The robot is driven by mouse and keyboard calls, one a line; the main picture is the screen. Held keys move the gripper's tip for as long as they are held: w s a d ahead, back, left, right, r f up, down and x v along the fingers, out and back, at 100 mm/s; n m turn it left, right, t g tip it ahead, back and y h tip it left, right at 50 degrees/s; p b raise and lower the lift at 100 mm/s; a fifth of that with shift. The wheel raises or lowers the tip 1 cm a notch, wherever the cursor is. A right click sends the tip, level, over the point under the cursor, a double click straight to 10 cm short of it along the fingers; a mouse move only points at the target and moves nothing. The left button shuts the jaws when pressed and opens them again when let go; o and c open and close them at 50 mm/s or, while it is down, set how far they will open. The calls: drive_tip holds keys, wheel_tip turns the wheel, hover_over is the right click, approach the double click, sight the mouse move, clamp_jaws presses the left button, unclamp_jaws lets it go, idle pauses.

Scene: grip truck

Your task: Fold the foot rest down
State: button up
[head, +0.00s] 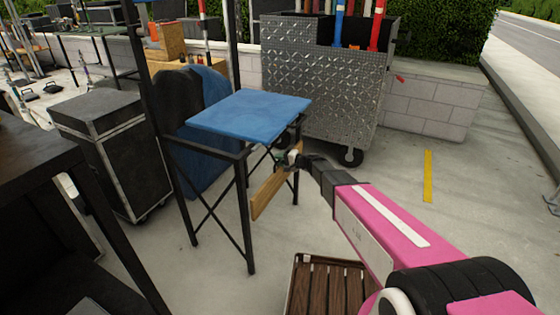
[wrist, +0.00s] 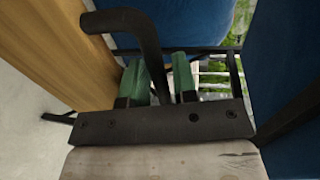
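The foot rest is a light wooden board (head: 268,194) on the front of a tall chair (head: 250,115) with a blue seat and black frame. It stands tilted up on edge, not flat. In the wrist view, the board (wrist: 62,48) fills the upper left. My gripper (head: 287,159) is at the board's upper end, below the seat's front right corner. In the wrist view, the green fingertips of my gripper (wrist: 160,70) stand either side of a bent black bar (wrist: 128,28) beside the board. Whether they clamp the bar is unclear.
A dark slatted wooden surface (head: 328,285) lies low in front. A black case (head: 105,150) stands left of the chair. A metal diamond-plate cart (head: 325,80) on wheels stands behind it, before a low wall (head: 430,105). The concrete floor to the right, with a yellow stripe (head: 428,175), is clear.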

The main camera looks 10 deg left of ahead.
clamp_jaws()
drive_tip(key=shift+d, duration=0.1)
drive_tip(key=s+d+f+t+y, duration=0.1)
drive_tip(key=d+f+y, duration=0.1)
drive_tip(key=d+y, duration=0.25)
drive_tip(key=s+d+f+t+y, duration=0.1)
drive_tip(key=s+d+f+y, duration=0.15)
drive_tip(key=d, duration=0.35)
drive_tip(key=d+f, duration=0.2)
drive_tip(key=f, duration=0.4)
drive_tip(key=d+f+y, duration=0.1)
drive_tip(key=d+f, duration=0.1)
drive_tip(key=f, duration=0.5)
drive_tip(key=shift+s+d+f+y, duration=0.25)
drive_tip(key=shift+s+y, duration=0.05)
drive_tip(key=shift+s, duration=0.15)
drive_tip(key=shift+f, duration=0.1)
drive_tip(key=shift+o, duration=1.9)
unclamp_jaws()
